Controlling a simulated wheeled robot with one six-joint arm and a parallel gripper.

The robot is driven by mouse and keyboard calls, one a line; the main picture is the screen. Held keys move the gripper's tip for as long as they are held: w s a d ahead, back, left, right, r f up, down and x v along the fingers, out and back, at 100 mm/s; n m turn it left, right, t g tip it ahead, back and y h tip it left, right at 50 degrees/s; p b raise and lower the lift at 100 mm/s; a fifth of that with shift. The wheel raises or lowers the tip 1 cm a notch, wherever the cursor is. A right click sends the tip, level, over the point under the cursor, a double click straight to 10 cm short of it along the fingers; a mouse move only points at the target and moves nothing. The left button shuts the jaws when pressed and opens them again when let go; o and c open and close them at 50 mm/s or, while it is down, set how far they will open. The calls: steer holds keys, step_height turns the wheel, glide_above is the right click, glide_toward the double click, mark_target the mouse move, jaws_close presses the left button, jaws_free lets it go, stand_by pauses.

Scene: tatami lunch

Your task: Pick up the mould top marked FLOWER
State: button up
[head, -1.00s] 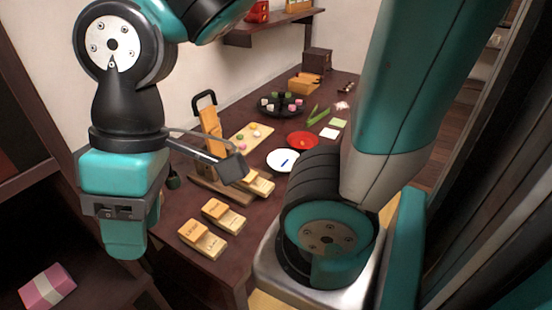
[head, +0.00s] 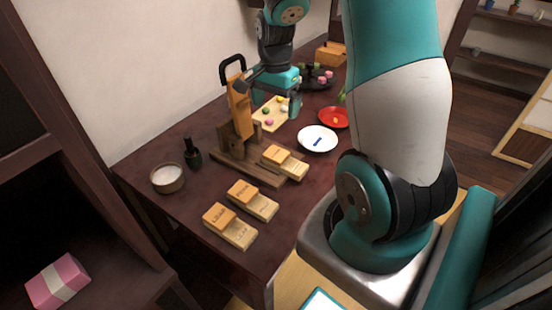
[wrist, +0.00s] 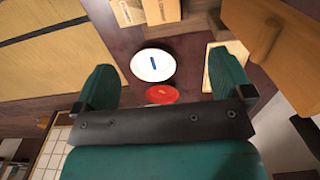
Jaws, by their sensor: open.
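Three two-part wooden moulds show in the head view, each with a darker top block on a paler base. One top (head: 218,216) reads LEAF, and the middle top (head: 240,191) has lettering too small to be sure of. The third top (head: 279,155) sits at the wooden press, its marking unreadable, so I cannot confirm which is FLOWER. In the wrist view a mould top (wrist: 161,10) is cut by the upper edge. My gripper (head: 279,108) is open and empty, over the board of sweets beyond the press. Its two teal fingers (wrist: 160,75) are wide apart in the wrist view.
The press (head: 237,110) with its black handle stands between my gripper and the two nearer moulds. A white plate (head: 317,138) with a blue mark, a red dish (head: 333,117), a bowl (head: 168,179) and a dark bottle (head: 193,153) are nearby. The table front is clear.

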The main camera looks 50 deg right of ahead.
glide_above(276, 153)
steer(key=f, duration=1)
steer(key=shift+s+a+f, duration=0.2)
steer(key=shift+s+a, duration=0.05)
steer(key=shift+a, duration=0.1)
steer(key=shift+w+d+f, duration=0.1)
steer(key=shift+d+f, duration=0.1)
steer(key=shift+f, duration=1.3)
steer(key=shift+w+d+f, duration=0.1)
steer(key=shift+d+f, duration=0.05)
steer(key=shift+f, duration=1.35)
steer(key=shift+c, duration=0.5)
steer(key=c, duration=0.9)
